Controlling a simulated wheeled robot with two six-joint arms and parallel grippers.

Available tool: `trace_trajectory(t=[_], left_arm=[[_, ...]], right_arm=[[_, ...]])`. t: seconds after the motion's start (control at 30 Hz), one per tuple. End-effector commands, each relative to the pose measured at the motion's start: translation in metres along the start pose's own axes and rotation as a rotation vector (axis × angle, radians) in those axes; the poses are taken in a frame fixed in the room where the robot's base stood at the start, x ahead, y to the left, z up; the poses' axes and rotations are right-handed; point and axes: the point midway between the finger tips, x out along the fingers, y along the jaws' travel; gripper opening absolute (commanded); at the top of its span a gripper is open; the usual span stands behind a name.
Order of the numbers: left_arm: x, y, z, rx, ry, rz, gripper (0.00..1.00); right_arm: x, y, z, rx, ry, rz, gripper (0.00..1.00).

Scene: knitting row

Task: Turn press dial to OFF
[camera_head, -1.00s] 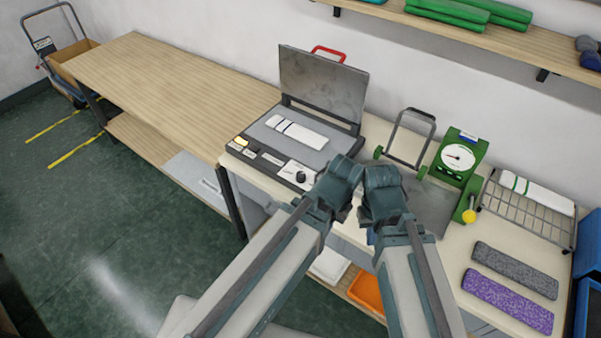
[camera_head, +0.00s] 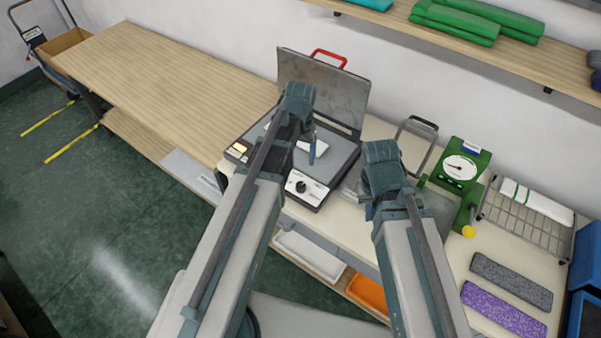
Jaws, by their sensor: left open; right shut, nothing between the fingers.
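The press (camera_head: 335,180) stands on the bench with its lid (camera_head: 345,95) raised. Its dial (camera_head: 301,186) is a black knob on a white panel at the front edge; its markings are too small to read. A white folded piece (camera_head: 320,145) lies on the press plate, partly hidden by my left arm. My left gripper (camera_head: 311,152) is above the plate, behind the dial and apart from it; one blue finger shows and it is open. My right gripper (camera_head: 369,211) is to the right of the press, mostly hidden by its own wrist, shut and empty.
A green scale device (camera_head: 461,166) and a wire rack (camera_head: 520,225) stand to the right. Grey (camera_head: 512,281) and purple (camera_head: 503,309) strips lie at the front right. The wooden bench (camera_head: 165,80) at left is clear. A shelf (camera_head: 480,50) hangs above.

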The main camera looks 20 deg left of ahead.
Motion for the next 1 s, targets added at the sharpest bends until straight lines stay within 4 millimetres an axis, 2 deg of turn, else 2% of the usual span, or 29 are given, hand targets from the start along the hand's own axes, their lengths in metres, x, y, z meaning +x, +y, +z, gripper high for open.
trace_trajectory(t=[0.17, 0.37, 1.0], left_arm=[[0.005, 0.001, 0.001, 0.001, 0.000, 0.000, 0.74], [0.021, 0.001, 0.001, 0.001, 0.000, 0.000, 0.74], [0.110, 0.001, 0.001, 0.001, 0.000, 0.000, 0.74]], right_arm=[[0.005, 0.000, 0.000, 0.000, 0.000, 0.000, 0.00], [0.021, -0.002, -0.001, -0.003, 0.000, 0.001, 0.00], [0.110, -0.010, -0.006, -0.003, 0.000, 0.001, 0.00]])
